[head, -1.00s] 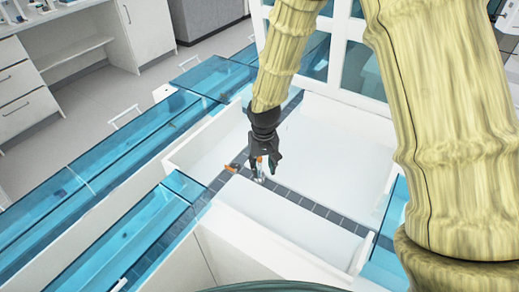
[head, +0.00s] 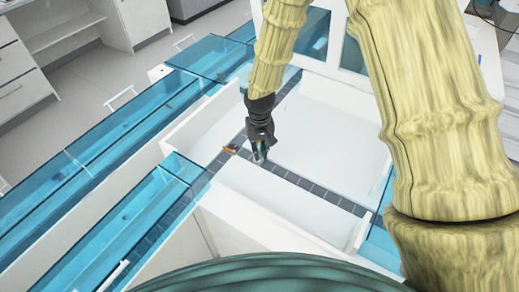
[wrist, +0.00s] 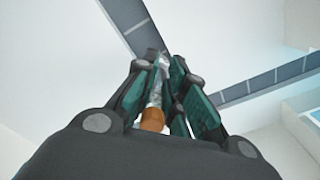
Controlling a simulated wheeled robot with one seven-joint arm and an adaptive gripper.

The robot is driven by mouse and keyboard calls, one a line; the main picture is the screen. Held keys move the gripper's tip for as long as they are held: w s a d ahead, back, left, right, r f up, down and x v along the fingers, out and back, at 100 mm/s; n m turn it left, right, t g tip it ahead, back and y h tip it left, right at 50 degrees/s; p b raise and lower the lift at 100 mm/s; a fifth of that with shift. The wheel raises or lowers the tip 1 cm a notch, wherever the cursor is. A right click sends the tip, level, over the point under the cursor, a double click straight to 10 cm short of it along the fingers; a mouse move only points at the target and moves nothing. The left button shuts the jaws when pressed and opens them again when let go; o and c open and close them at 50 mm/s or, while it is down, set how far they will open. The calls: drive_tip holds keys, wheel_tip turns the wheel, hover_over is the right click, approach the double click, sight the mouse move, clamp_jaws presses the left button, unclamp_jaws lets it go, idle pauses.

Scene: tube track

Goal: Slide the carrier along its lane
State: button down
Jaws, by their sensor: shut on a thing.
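My gripper (head: 260,157) is low over the dark grey tiled lane (head: 305,185), near where the branch meets the long strip. In the wrist view my gripper (wrist: 165,65) is shut on a clear tube (wrist: 155,94) with an orange-brown end (wrist: 152,120), which lies between the two fingers. The carrier under the tube cannot be made out; the fingers hide it.
White walls (head: 250,205) border the lane in front. A white recessed floor (head: 325,145) lies behind the branch. Blue transparent covers (head: 165,195) run along the left, with another (head: 383,235) at the right. White cabinets (head: 70,35) stand at the back left.

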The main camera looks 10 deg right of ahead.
drive_tip(key=shift+w+a+f, duration=0.1)
drive_tip(key=shift+w+f, duration=0.9)
drive_tip(key=shift+w, duration=0.05)
drive_tip(key=shift+s+d+r, duration=0.3)
drive_tip(key=shift+s+r, duration=0.1)
drive_tip(key=shift+s, duration=0.25)
drive_tip(key=shift+d+f, duration=0.25)
drive_tip(key=shift+d, duration=0.05)
drive_tip(key=shift+s+d+r, duration=0.15)
drive_tip(key=shift+s, duration=0.2)
drive_tip(key=shift+s+d, duration=0.15)
drive_tip(key=shift+d, duration=0.05)
drive_tip(key=shift+p, duration=0.3)
drive_tip(key=shift+s+d+p, duration=0.95)
drive_tip(key=shift+s+d, duration=3.7)
drive_tip(key=shift+s, duration=0.05)
drive_tip(key=shift+s+d, duration=0.15)
drive_tip(key=shift+d, duration=0.05)
drive_tip(key=shift+s+d+p, duration=0.3)
drive_tip(key=shift+s+d, duration=1.1)
